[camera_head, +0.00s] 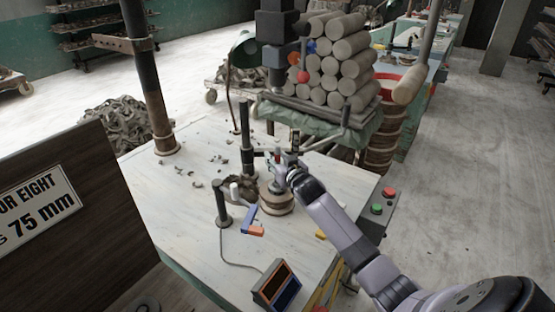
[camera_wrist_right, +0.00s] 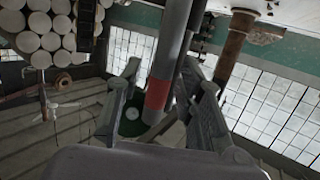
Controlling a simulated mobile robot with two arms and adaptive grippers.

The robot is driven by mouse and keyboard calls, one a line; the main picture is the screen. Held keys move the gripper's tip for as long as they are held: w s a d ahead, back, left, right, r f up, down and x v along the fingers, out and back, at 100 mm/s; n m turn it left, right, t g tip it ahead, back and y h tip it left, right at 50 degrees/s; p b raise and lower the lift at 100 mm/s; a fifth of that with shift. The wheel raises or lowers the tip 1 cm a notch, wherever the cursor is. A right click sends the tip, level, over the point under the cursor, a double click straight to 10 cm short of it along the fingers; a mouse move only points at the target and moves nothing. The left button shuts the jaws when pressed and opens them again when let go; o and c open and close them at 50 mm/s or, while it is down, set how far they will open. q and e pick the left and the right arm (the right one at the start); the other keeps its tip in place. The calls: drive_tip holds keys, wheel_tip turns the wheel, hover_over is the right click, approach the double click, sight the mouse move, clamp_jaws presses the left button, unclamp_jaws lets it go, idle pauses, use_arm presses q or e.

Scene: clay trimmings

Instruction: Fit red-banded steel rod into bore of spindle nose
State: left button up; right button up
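The red-banded steel rod (camera_wrist_right: 169,65) shows large in the right wrist view, with its red band (camera_wrist_right: 158,95) near the end between my fingers. In the head view the rod (camera_head: 277,154) is small and upright, above a grey metal piece (camera_head: 277,183) on a round wooden block. This piece may be the spindle nose; its bore cannot be made out. My right gripper (camera_head: 284,161) is at the rod. Its fingers (camera_wrist_right: 162,72) stand apart on either side, with a visible gap between the left finger and the rod. My left gripper is not in view.
A dark upright post (camera_head: 246,140) stands just left of the rod on the pale worktable (camera_head: 180,215). A short post (camera_head: 222,205), a blue and orange piece (camera_head: 253,222) and a display box (camera_head: 277,286) lie nearer. Stacked clay logs (camera_head: 335,65) are behind.

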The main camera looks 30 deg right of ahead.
drive_tip(key=shift+s+r, duration=0.1)
drive_tip(key=shift+r, duration=0.05)
drive_tip(key=b+v, duration=0.1)
drive_tip(key=v, duration=1.1)
idle(0.5)
